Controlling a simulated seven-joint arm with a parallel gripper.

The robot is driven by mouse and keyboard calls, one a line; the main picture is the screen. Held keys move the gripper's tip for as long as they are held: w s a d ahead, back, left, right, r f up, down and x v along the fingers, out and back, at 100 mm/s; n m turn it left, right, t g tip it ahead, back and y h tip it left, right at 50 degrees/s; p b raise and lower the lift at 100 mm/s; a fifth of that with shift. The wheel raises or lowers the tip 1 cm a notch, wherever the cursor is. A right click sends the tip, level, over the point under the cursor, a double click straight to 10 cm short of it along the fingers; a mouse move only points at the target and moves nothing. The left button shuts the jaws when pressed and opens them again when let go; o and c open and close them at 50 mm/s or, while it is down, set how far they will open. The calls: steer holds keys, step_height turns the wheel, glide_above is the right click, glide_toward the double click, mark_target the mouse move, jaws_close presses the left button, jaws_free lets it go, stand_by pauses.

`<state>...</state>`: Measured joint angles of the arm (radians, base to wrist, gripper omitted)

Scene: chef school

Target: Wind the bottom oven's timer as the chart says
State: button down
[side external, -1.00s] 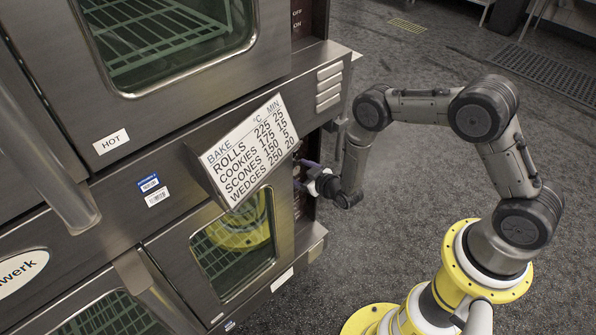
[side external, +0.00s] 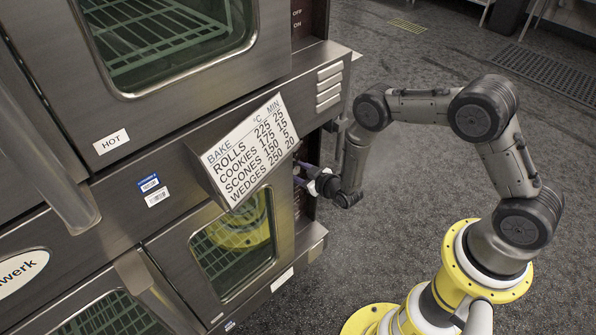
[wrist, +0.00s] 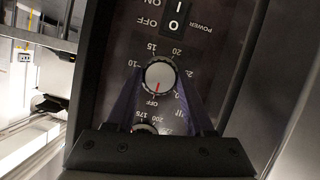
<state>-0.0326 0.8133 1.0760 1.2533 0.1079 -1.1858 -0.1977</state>
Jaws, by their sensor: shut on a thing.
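The timer knob (wrist: 152,66) is round and silver-grey with a red pointer. In the wrist view the panel appears upside down. The pointer is at or very near OFF, and the marks 10, 15 and 20 are around the dial. My gripper (wrist: 160,78) is shut on this knob, with one purple finger at each side; it also shows in the side view (side external: 303,175), at the bottom oven's control panel. The chart (side external: 243,152) reads rolls 225 °C, 25 min; cookies 175, 15; scones 150, 5; wedges 250, 20. The bottom oven (side external: 283,225) has its glass door closed.
A temperature knob (wrist: 145,128), partly hidden by my gripper, sits close to the timer, with 175 and 200 readable. A power switch (wrist: 176,14) is on the other side. The tilted chart board juts out near my gripper. The floor at the right is open.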

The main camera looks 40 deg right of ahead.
steer(key=m+y, duration=0.2)
steer(key=m, duration=0.1)
steer(key=shift+d, duration=0.2)
steer(key=m+y, duration=0.2)
steer(key=m, duration=0.1)
steer(key=shift+d, duration=0.1)
stand_by(0.4)
steer(key=shift+m+t+y, duration=0.3)
steer(key=shift+m+y, duration=0.1)
steer(key=shift+c, duration=1.4)
jaws_free()
